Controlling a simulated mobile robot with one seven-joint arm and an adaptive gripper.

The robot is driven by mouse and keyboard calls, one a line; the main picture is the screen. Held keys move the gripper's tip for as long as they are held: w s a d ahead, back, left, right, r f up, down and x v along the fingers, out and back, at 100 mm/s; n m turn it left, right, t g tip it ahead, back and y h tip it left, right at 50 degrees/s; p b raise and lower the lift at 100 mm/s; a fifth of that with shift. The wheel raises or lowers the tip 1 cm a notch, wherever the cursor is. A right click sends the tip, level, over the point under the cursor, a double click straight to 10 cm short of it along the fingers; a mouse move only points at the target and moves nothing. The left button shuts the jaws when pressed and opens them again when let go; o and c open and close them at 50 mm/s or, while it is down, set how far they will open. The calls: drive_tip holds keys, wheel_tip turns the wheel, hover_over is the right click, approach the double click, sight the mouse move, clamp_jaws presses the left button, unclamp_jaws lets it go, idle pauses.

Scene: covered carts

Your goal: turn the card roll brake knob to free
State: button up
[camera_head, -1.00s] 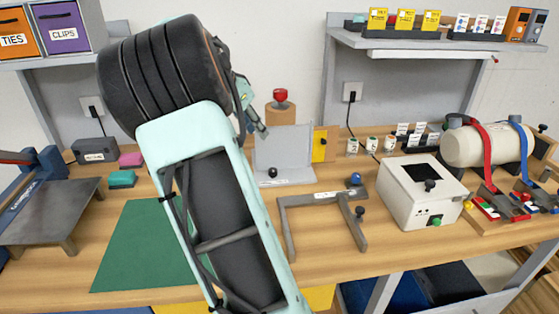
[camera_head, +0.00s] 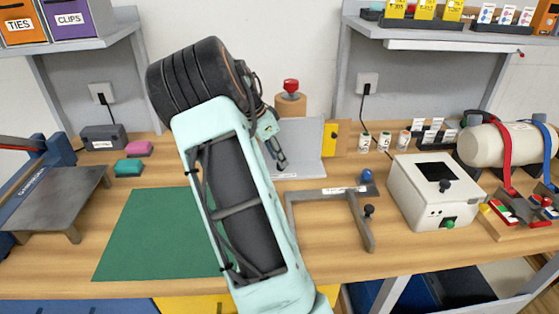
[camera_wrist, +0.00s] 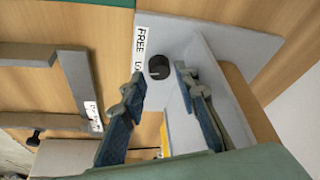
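The brake knob (camera_wrist: 159,67) is a small black round knob on the grey base of an upright grey plate (camera_head: 306,142). A white label strip (camera_wrist: 140,42) beside it reads FREE, with a second word partly hidden by a fingertip. A small pale mark shows on the knob; I cannot tell which word it points to. My gripper (camera_wrist: 158,78) is open, with one fingertip on each side of the knob and a small gap to it. In the head view my gripper (camera_head: 281,160) reaches down in front of the plate and hides the knob.
A grey angled frame (camera_head: 327,192) with a blue ball knob (camera_head: 366,177) lies just right of my gripper. A wooden post with a red knob (camera_head: 291,87) stands behind the plate. A white box (camera_head: 435,190) is further right. The green mat (camera_head: 155,235) is clear.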

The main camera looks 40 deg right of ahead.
drive_tip(key=shift+x, duration=0.95)
drive_tip(key=shift+c, duration=0.3)
clamp_jaws()
